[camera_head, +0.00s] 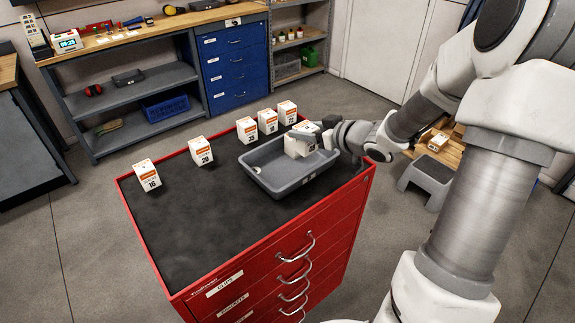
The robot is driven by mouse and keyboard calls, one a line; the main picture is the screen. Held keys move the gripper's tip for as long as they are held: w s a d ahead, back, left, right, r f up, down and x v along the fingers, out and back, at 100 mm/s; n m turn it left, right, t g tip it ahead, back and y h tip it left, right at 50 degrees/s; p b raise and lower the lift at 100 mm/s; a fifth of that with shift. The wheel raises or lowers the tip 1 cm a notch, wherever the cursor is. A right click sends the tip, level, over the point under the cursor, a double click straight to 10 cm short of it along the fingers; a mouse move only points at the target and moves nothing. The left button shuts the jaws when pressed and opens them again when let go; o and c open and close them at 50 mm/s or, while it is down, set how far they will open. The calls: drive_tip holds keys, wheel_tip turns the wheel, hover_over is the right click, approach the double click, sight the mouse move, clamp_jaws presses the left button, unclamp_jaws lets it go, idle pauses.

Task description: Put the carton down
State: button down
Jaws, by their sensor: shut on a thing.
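My gripper (318,138) is at the right end of the cabinet top, over the far right part of a grey tray (268,185). It is shut on a white carton (298,147) with an orange band. The carton is partly hidden by the gripper and looks tilted. I cannot tell whether it touches the tray. Several similar white and orange cartons stand upright on the black top: one marked 16 (147,175) at the left, one marked 20 (201,151), and others (247,131) behind the tray.
The tray sits on a red drawer cabinet (270,262) with a black top; its left and front area is clear. A small pale spot shows inside the tray. A workbench (150,35) with blue drawers (235,65) stands behind. A grey step stool (428,178) is at the right.

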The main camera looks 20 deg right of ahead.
drive_tip(key=shift+a+f, duration=0.2)
drive_tip(key=shift+w+a+f+b, duration=0.55)
drive_tip(key=shift+w+a+f, duration=0.75)
drive_tip(key=shift+f, duration=0.45)
drive_tip(key=shift+w+a+f+b, duration=0.55)
drive_tip(key=shift+w+a+f, duration=0.6)
drive_tip(key=shift+a+f, duration=0.5)
drive_tip(key=shift+w+a+f+b, duration=0.55)
drive_tip(key=shift+w+a+f, duration=0.7)
drive_tip(key=shift+f, duration=0.6)
drive_tip(key=shift+s, duration=0.1)
drive_tip(key=shift+f, duration=0.2)
drive_tip(key=shift+c, duration=0.6)
unclamp_jaws()
